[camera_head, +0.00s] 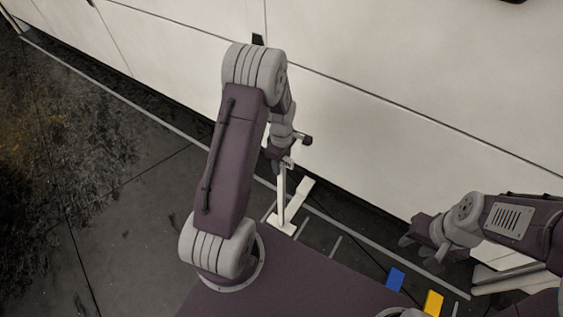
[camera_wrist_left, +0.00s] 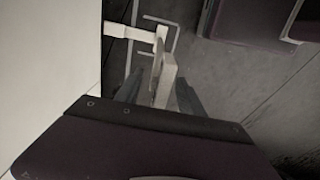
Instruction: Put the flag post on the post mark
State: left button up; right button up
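The white flag post (camera_head: 281,196) stands upright beside the pale wall, with its flat foot low on the floor. In the left wrist view the post (camera_wrist_left: 165,78) runs away from the camera between the two grey fingers. My left gripper (camera_head: 279,157) is at the top of the post; in its wrist view the fingers (camera_wrist_left: 158,92) are spread, with small gaps beside the post. A pale floor outline (camera_wrist_left: 176,40) lies around or near the foot; I cannot tell whether it is the post mark. My right gripper (camera_head: 419,250) looks open and empty.
Blue (camera_head: 396,279) and yellow (camera_head: 433,302) blocks sit at lower right. The long pale wall (camera_head: 370,100) limits room behind. Dark floor (camera_head: 140,200) at left is clear.

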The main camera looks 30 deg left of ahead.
pick_arm(q)
notch_tip(320, 180, up, 12)
jog(key=p, duration=0.3)
jog(key=shift+r+p, duration=0.15)
jog(key=shift+p, duration=0.25)
jog(key=s+d+r+m, duration=0.1)
jog(key=s+d+m, duration=0.2)
jog(key=s+m, duration=0.3)
jog(key=s+d+r+m+t, duration=0.1)
jog(key=s+d+m, duration=0.3)
jog(key=m, duration=0.6)
jog(key=s+r, duration=0.1)
jog(key=s, duration=0.1)
jog(key=shift+s+d+r+m, duration=0.25)
jog(key=shift+s+r+m, duration=0.05)
jog(key=shift+s+m, duration=0.1)
